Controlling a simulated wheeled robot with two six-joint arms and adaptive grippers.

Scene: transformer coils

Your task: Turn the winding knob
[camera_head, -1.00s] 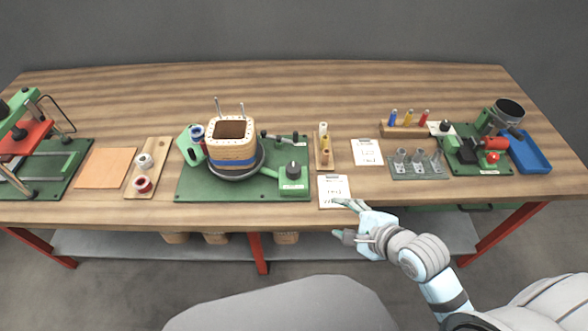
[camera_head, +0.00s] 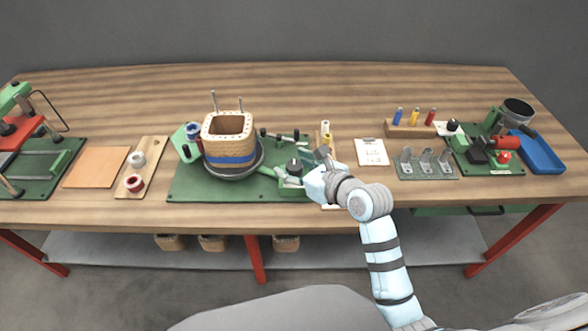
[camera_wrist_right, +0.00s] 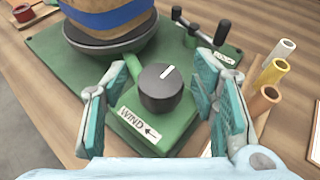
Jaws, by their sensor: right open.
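The winding knob (camera_wrist_right: 161,88) is a black round knob with a white pointer line, on a green block marked "WIND" with an arrow. In the head view the knob (camera_head: 294,166) sits at the front right of the green winding base (camera_head: 190,185). My right gripper (camera_wrist_right: 158,100) is open, with one finger on each side of the knob; a gap shows on both sides. In the head view my right gripper (camera_head: 300,170) partly covers the block. The wooden coil form (camera_head: 230,150) with a blue band stands on a dark turntable (camera_wrist_right: 112,42). My left gripper is not in view.
A crank (camera_wrist_right: 195,28) stands behind the knob. Coloured tubes in a wooden rack (camera_wrist_right: 270,85) are close to the right finger. A metal fixture (camera_head: 425,170) and a blue tray (camera_head: 538,155) are further right. The back of the table is clear.

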